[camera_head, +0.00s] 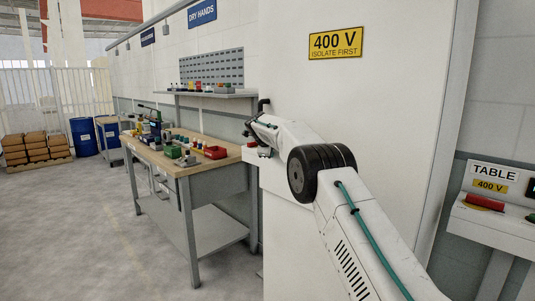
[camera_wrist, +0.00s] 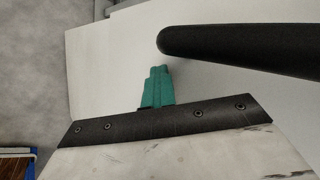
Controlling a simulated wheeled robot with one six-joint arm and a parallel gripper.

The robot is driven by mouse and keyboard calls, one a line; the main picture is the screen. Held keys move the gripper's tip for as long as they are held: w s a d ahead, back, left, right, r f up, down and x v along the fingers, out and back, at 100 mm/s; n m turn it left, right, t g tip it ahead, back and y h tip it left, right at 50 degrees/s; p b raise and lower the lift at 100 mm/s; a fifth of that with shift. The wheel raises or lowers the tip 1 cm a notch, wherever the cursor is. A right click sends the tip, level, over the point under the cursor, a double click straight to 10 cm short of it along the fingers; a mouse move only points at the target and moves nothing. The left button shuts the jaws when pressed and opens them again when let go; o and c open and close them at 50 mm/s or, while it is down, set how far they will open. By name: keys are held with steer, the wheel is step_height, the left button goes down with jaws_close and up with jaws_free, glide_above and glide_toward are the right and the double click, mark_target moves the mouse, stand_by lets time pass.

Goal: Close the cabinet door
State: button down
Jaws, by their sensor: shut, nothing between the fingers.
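The cabinet door (camera_head: 370,110) is a tall white panel with a yellow "400 V ISOLATE FIRST" label (camera_head: 336,43). It fills the middle right of the head view, and I cannot tell how far it stands open. A black handle (camera_head: 263,104) shows at its left edge, and as a thick dark bar in the wrist view (camera_wrist: 235,50). My arm reaches across the door's front. My gripper (camera_wrist: 158,75) has teal fingers, shut and empty, beside the handle's rounded end and apart from it in the picture. Whether the fingers touch the white panel cannot be told.
A workbench (camera_head: 190,165) with tools and small bins stands left of the door, close to its edge. Blue drums (camera_head: 84,137) and a pallet of boxes (camera_head: 37,150) are farther back. A TABLE control box (camera_head: 495,220) is at the right. The floor at left is clear.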

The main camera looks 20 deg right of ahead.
steer(key=s+a+r+n, duration=0.2)
steer(key=s+a+r, duration=0.4)
steer(key=a, duration=0.4)
steer(key=s+f+n+g, duration=0.2)
steer(key=s+f+n, duration=0.1)
steer(key=f+n, duration=0.35)
steer(key=s+d+n+g+y, duration=0.1)
steer(key=s+n, duration=0.7)
steer(key=s, duration=2.5)
steer(key=s+d+n+g+y, duration=0.1)
steer(key=s+n+g+y, duration=0.2)
steer(key=s, duration=3)
steer(key=n+y, duration=0.1)
steer(key=n, duration=0.4)
steer(key=shift+f+g, duration=0.2)
steer(key=shift+g, duration=0.1)
